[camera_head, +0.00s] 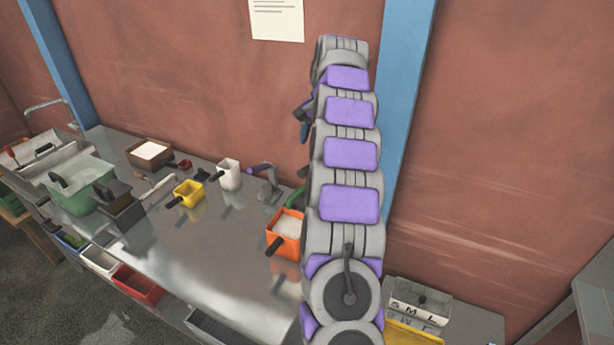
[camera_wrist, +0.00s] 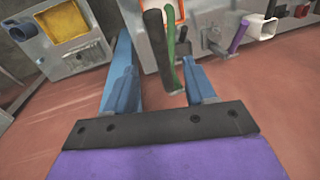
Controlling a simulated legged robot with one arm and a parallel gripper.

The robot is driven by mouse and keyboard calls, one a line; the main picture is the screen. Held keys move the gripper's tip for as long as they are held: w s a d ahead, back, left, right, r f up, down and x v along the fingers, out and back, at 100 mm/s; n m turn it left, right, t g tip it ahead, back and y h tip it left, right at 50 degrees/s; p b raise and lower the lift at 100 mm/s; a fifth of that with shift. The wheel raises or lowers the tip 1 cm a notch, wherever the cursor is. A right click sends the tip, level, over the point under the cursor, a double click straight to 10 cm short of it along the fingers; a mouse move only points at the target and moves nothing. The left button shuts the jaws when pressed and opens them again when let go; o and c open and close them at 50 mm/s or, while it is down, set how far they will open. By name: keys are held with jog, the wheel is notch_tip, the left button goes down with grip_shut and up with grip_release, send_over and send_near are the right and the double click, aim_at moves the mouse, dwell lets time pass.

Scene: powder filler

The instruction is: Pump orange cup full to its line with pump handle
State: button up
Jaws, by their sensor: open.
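The orange cup (camera_head: 283,245) stands on the metal bench just left of my arm in the head view. It has a dark handle and holds pale powder; its fill line cannot be made out. A green curved handle (camera_head: 295,199), perhaps the pump handle, shows behind the cup, partly hidden by my arm. My gripper (camera_head: 304,128) is raised above and behind the cup, mostly hidden by my arm. In the wrist view my gripper (camera_wrist: 160,78) is open, with a green bar (camera_wrist: 171,55) and a dark bar (camera_wrist: 155,45) beyond the gap between its blue fingers; contact cannot be told.
A purple-handled fixture (camera_head: 267,178), white cup (camera_head: 229,175) and yellow cup (camera_head: 187,193) stand left of the orange cup. A brown box of powder (camera_head: 132,158) and a green bin (camera_head: 72,197) are farther left.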

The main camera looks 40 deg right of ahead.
jog(key=f, duration=0.4)
jog(key=w+f, duration=0.1)
jog(key=f, duration=0.3)
jog(key=w+f, duration=0.1)
jog(key=f, duration=0.3)
jog(key=shift+a+f, duration=0.25)
jog(key=shift+f, duration=0.1)
jog(key=shift+c, duration=0.2)
grip_shut()
